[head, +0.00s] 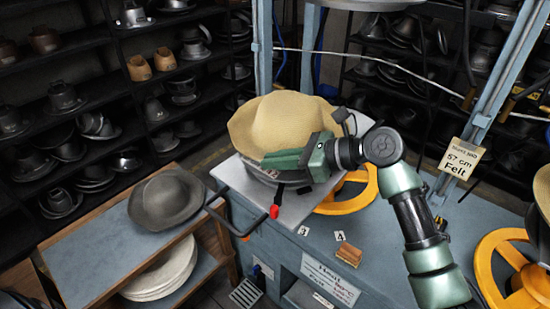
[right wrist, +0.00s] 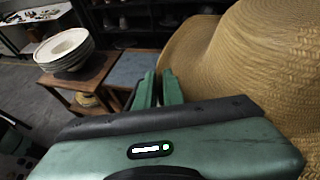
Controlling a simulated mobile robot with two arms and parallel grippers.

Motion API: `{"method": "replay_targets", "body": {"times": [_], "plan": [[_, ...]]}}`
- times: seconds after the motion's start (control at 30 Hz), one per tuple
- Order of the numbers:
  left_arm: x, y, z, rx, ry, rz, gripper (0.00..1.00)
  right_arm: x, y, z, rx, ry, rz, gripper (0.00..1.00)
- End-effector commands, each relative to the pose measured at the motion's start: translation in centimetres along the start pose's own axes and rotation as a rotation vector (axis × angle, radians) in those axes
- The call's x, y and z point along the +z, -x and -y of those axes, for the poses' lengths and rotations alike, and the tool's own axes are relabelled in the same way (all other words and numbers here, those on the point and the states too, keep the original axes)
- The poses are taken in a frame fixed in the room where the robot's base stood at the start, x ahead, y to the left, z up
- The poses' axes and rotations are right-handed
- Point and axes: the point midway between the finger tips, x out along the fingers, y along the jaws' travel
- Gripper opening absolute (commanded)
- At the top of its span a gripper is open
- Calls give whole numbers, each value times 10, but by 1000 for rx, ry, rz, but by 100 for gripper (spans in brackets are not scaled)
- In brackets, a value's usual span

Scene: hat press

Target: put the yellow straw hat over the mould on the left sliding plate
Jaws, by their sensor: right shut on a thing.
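The yellow straw hat (head: 280,118) sits at the centre of the head view, over a grey metal mould (head: 248,170) of which only the lower edge shows. The mould stands on the left sliding plate (head: 232,172), a pale grey plate on the blue bench. My right gripper (head: 275,161) is at the near side of the hat, shut on its brim. The right wrist view shows the woven straw hat (right wrist: 245,60) large beside the close-set green fingers (right wrist: 158,88). Whether the hat is fully seated on the mould is hidden. My left gripper is not in view.
A wooden cart (head: 75,262) at left bears a dark grey hat (head: 167,200) and a white stack (head: 165,270) below. A black handle with a red tip (head: 274,212) juts from the plate. Yellow wheels (head: 350,195), a wooden brush (head: 349,254) and blue posts stand nearby.

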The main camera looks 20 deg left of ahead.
Motion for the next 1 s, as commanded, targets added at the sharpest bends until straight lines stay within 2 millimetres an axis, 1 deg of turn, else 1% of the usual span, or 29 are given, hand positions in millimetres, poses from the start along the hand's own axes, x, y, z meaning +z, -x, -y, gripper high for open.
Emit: {"method": "replay_targets", "body": {"times": [0.3,0.63,1.0], "plan": [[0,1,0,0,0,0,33,1,0,0,0,1,1,0],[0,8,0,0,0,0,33,2,1,0,0,0,1,0],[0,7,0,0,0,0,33,1,0,0,0,0,1,0]]}}
